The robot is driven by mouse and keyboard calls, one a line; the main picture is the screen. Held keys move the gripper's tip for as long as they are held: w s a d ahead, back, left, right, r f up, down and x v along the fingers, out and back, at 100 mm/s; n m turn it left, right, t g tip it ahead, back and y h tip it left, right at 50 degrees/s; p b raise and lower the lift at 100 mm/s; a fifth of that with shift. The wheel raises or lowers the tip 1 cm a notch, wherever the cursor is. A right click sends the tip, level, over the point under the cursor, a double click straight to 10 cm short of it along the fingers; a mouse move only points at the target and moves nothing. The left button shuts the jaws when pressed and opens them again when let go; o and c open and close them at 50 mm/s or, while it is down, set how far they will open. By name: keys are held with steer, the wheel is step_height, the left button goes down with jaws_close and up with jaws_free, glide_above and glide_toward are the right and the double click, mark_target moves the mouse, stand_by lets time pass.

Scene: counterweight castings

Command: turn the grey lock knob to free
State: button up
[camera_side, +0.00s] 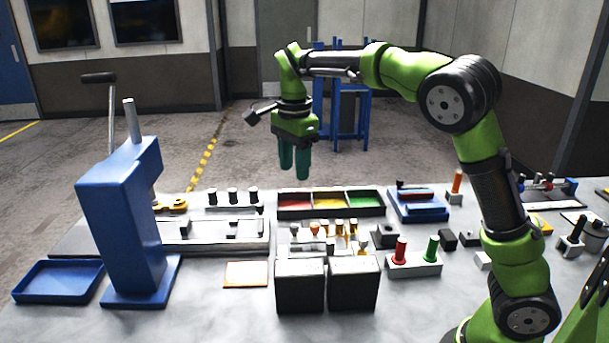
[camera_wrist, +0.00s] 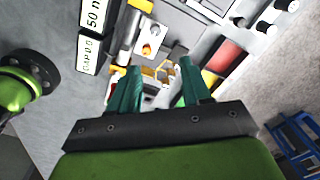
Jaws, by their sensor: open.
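My gripper (camera_side: 294,176) hangs in the air above the back middle of the bench, fingers pointing down, open and empty. Its two teal fingers also show apart in the wrist view (camera_wrist: 158,70), with small fixtures beyond and between them. I cannot single out the grey lock knob for sure. A grey cylinder (camera_side: 595,232) stands at the far right. My gripper touches none of these.
A tall blue press (camera_side: 130,225) and a blue tray (camera_side: 58,282) stand at the left. A three-colour bin (camera_side: 331,212) lies below my gripper. Two dark blocks (camera_side: 300,288) stand in front of small pegs. A block with red and green pegs (camera_side: 413,263) is right of them.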

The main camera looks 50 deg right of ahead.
mark_target(294, 225)
steer(key=f+m, duration=0.1)
steer(key=f, duration=0.4)
steer(key=f+m, duration=0.1)
steer(key=f, duration=0.3)
steer(key=f+m, duration=0.2)
steer(key=f, duration=0.3)
steer(key=shift+s+a+f, duration=0.1)
steer(key=shift+a+f, duration=0.2)
jaws_close()
